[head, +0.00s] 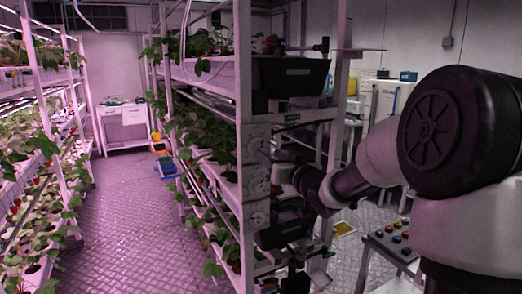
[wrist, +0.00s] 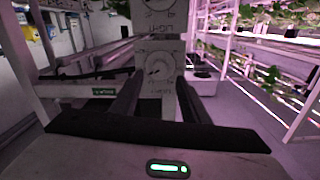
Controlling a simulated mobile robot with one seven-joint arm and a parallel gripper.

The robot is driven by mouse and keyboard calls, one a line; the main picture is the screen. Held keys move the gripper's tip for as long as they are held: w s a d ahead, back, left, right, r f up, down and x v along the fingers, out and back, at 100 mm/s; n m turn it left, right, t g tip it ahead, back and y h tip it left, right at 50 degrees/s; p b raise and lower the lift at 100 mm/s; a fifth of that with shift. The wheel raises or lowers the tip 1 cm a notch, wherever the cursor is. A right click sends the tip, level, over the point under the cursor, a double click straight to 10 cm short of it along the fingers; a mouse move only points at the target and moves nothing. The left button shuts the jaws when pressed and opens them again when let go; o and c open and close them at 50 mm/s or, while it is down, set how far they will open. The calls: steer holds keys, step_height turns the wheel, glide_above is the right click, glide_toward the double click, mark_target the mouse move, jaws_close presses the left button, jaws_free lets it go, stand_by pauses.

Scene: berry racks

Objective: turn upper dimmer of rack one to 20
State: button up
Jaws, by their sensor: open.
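Rack one's end post carries a column of dimmer boxes. The upper dimmer (head: 257,140) is the topmost box in the head view. In the wrist view, which is upside down, a dimmer with a round dial (wrist: 158,66) faces me between my fingers; by the rack label beside it, it looks like the upper one. My gripper (wrist: 159,82) is open, one finger on each side of the dial in the picture. Contact cannot be told, and the dial's setting is too small to read. In the head view my gripper (head: 273,162) is dark and close to the post.
Lower dimmers (head: 258,187) sit below on the same post. A dark bin (head: 290,77) and rack bars stand close to my arm. A button panel (head: 391,240) is at the lower right. The aisle floor (head: 122,215) left of the rack is clear.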

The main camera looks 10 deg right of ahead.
mark_target(260, 148)
steer(key=x, duration=0.5)
steer(key=shift+w, duration=0.2)
jaws_close()
steer(key=c, duration=1.1)
jaws_free()
steer(key=shift+a+f, duration=0.1)
